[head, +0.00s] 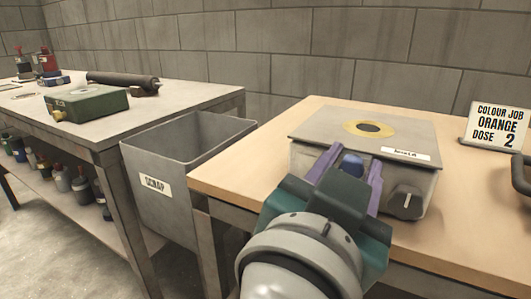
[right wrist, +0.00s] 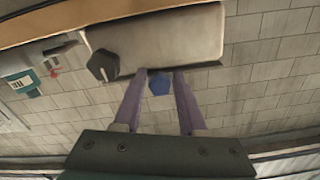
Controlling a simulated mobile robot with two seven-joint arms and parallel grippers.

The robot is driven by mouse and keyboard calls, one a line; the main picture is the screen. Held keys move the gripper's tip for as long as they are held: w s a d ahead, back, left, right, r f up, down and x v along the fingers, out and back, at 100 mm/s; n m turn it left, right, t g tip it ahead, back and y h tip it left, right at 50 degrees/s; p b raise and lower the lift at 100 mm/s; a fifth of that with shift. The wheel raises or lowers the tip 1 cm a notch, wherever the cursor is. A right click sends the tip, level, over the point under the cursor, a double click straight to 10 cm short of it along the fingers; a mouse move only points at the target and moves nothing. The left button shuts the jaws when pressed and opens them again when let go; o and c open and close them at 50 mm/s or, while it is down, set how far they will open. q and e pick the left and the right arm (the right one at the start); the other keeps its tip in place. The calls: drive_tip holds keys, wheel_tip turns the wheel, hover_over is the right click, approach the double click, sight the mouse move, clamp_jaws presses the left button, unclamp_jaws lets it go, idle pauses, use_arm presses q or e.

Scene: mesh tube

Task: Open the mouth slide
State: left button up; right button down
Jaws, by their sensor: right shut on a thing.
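A grey metal box (head: 310,158) with a flat lid stands on the wooden-topped bench. A yellow ring around a dark round hole (head: 369,128) is on its lid, with a white label at the front edge. My right gripper (head: 353,160) is at the box's front, its purple fingers on either side of a blue knob (head: 351,168). It is shut on this knob, which also shows between the fingers in the right wrist view (right wrist: 159,87). I cannot tell for sure which part is the mouth slide. My left gripper is out of view.
A black dial (head: 406,201) is on the box front, right of my gripper. A sign (head: 497,124) reads "Colour job orange dose 2". A grey scrap bin (head: 151,183) stands between the benches. A green box (head: 87,103) and dark tube (head: 122,79) lie on the left bench.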

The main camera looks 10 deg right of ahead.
sight(350, 171)
drive_tip(key=b+v, duration=0.1)
drive_tip(key=v, duration=0.2)
drive_tip(key=shift+s, duration=0.1)
idle(0.3)
drive_tip(key=c, duration=0.7)
unclamp_jaws()
drive_tip(key=shift+o, duration=0.2)
